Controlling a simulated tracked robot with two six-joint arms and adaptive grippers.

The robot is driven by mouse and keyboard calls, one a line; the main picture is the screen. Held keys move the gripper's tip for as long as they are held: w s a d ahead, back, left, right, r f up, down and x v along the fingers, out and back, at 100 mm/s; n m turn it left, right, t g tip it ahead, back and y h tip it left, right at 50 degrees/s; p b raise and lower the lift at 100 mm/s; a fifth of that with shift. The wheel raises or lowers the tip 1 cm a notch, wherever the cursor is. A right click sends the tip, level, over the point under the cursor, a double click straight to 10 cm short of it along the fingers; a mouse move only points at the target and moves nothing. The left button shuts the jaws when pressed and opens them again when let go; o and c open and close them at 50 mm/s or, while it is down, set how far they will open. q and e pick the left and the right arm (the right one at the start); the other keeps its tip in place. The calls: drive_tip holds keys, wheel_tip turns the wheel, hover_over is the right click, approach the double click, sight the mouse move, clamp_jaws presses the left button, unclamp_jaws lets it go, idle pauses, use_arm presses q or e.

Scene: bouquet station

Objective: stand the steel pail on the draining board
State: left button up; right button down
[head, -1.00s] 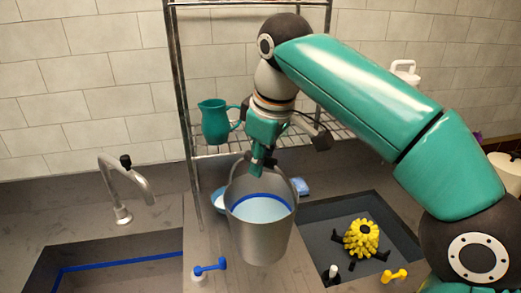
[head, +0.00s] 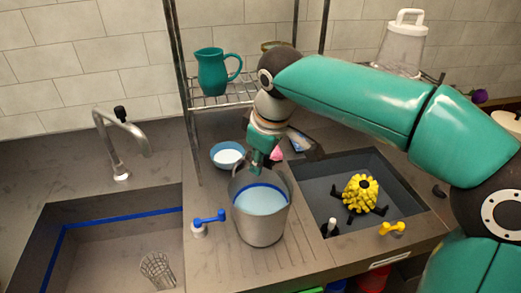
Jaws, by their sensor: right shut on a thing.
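The steel pail (head: 262,222) is upright and holds pale blue liquid, with a blue line around its inside. It is over the grooved draining board (head: 300,257) between the two sinks. I cannot tell whether its base touches the board. My right gripper (head: 258,168) is shut on the pail at its back upper edge, from above. Its fingertips are partly hidden there. My left gripper is not in view.
The left sink (head: 95,240) has a blue line and a wire basket (head: 157,270). The right sink (head: 322,185) holds a yellow knobbly thing (head: 360,193). A blue-handled tap (head: 208,222) stands left of the pail. A blue bowl (head: 228,155) and a rack with a teal jug (head: 213,72) are behind.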

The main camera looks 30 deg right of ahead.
drive_tip(key=shift+f, duration=0.15)
drive_tip(key=c, duration=1.1)
unclamp_jaws()
drive_tip(key=shift+s+f, duration=0.1)
drive_tip(key=shift+o, duration=0.2)
drive_tip(key=p+v, duration=0.1)
drive_tip(key=v, duration=1.1)
drive_tip(key=shift+a, duration=0.1)
